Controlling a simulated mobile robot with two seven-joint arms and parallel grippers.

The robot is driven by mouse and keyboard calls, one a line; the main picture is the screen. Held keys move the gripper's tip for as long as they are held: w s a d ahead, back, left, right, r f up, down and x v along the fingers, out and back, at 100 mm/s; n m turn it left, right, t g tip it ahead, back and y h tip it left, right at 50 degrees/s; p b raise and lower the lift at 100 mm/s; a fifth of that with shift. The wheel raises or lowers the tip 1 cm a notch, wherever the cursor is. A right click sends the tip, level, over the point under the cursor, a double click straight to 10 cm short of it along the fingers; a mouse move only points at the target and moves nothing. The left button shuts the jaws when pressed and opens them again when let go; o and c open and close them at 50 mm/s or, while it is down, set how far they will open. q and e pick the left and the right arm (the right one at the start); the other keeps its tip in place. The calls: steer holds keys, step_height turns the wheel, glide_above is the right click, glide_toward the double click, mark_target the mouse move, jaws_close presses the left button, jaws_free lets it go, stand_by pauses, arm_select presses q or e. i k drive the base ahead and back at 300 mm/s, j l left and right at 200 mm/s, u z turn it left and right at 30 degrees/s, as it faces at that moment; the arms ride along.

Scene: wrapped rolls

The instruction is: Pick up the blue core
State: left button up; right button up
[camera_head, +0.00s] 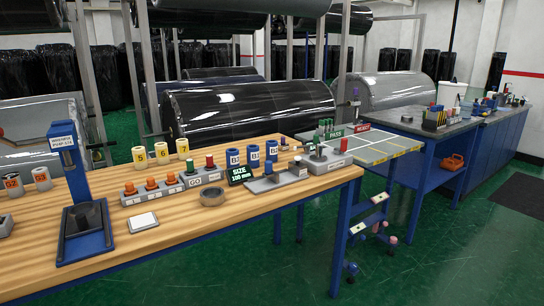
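Three blue cylinders with white labels stand upright in a row near the back edge of the wooden table (290,205), right of its middle: a left one (233,158), a middle one (252,155) and a right one (271,150). Their labels start with B, but the small print is hard to read. I cannot tell from the picture which one is meant by the blue core. Neither of my grippers shows in the head view, and nothing is touching the cylinders.
A size display (240,173) and a grey fixture (275,180) stand in front of the blue cylinders. Yellow cylinders (161,153) stand to their left. A blue press (82,225) and a brown ring (212,194) are nearer.

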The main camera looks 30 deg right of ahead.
mark_target(253, 151)
steer(key=k+l+z, duration=0.1)
steer(key=l+z, duration=0.3)
steer(key=l, duration=1.15)
